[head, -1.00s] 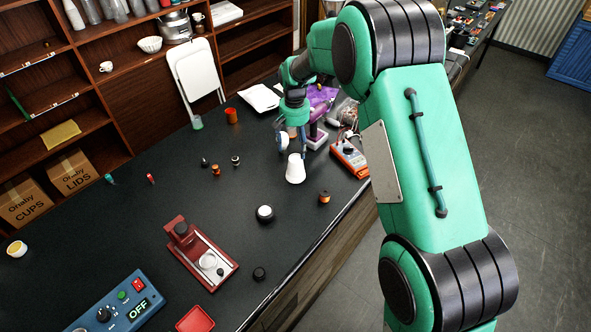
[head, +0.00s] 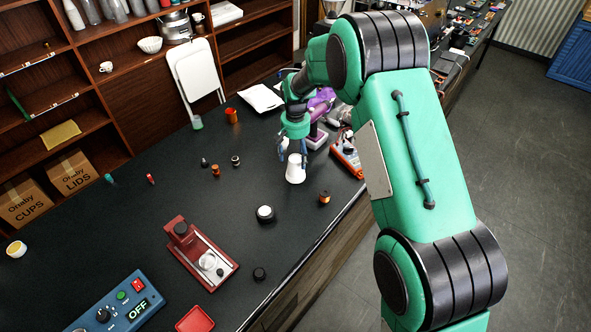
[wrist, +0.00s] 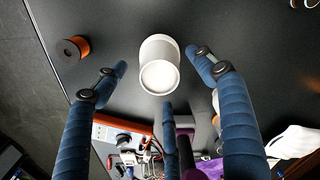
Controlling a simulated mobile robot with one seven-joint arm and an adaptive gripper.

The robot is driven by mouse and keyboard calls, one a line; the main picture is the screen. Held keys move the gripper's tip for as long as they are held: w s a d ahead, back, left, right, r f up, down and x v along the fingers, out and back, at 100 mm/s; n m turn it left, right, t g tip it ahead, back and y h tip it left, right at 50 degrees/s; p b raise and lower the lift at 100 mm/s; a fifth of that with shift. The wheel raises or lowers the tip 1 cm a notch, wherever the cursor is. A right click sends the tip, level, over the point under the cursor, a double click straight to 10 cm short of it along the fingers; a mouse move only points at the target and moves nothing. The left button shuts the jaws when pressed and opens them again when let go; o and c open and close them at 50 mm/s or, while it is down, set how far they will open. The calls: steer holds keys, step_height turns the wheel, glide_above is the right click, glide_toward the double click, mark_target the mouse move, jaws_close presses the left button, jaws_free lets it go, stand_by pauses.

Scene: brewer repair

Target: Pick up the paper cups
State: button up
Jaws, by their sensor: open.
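The white paper cups (head: 295,172) stand on the dark counter, near its right-hand edge. They look upside down, narrow end up. They also show in the wrist view (wrist: 159,68), seen from above at an angle, with what look like stacked rims; I cannot tell how many cups there are. My gripper (head: 294,155) is just above and behind them in the head view. In the wrist view my gripper (wrist: 163,82) has its blue fingers spread, with one on the left, one on the right and one below the cups. No finger clearly touches them.
An orange-and-black spool (head: 324,198) and a round black-and-white knob (head: 265,213) are in front. A red-based device (head: 200,253) stands farther left. The counter left of the cups is mostly clear.

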steer(key=shift+f, duration=1.2)
steer(key=shift+c, duration=0.6)
steer(key=c, duration=1.1)
